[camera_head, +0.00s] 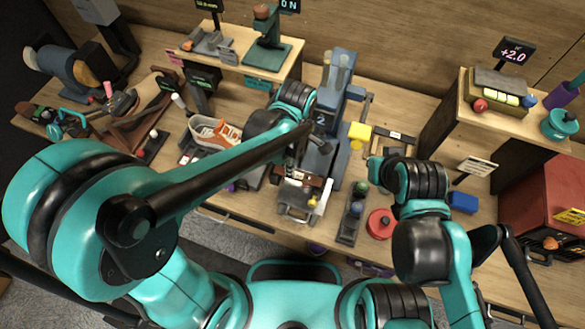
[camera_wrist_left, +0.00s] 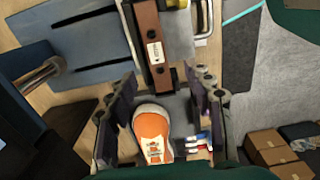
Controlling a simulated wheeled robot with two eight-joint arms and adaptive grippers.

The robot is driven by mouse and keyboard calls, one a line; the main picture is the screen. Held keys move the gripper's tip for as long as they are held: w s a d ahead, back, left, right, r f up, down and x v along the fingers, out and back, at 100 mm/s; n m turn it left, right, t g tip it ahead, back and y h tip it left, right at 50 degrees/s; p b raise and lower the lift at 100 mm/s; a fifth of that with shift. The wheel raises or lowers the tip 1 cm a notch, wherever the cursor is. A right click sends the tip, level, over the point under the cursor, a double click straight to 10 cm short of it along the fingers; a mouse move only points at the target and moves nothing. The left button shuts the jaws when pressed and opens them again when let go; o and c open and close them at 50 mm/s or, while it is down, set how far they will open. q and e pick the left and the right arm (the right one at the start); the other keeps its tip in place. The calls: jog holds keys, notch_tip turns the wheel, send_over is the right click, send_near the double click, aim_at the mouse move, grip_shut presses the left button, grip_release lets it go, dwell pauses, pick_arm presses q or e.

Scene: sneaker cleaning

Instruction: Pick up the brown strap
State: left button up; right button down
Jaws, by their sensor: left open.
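The brown strap (camera_wrist_left: 149,38) lies lengthwise in the upper middle of the left wrist view, with a white label and dark holes or studs. In the head view it is a small brown piece (camera_head: 313,181) on the grey fixture at the bench's middle front. My left gripper (camera_wrist_left: 160,105) is open, its two dark fingers apart on either side of the strap's lower end. I cannot tell the height gap, and nothing is seen gripped. In the head view my left gripper (camera_head: 303,155) is over the fixture, partly hidden by its arm. My right gripper (camera_head: 377,171) is right of it, its fingers unclear.
An orange and white sneaker (camera_head: 212,132) stands left of the fixture. A blue machine (camera_head: 336,85) rises behind it. A dark tray with balls (camera_head: 352,215) and a red round object (camera_head: 379,223) lie to the right. A raised shelf (camera_head: 470,112) stands at the right.

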aim_at(298, 176)
pick_arm(q)
jog(key=f, duration=0.2)
jog(key=f+b, duration=0.1)
jog(key=f, duration=0.1)
jog(key=w+f+b, duration=0.1)
jog(key=f, duration=0.1)
jog(key=shift+a, duration=0.35)
jog(key=shift+s+f, duration=0.15)
jog(key=shift+f, duration=0.2)
jog(key=shift+c, duration=0.3)
grip_shut()
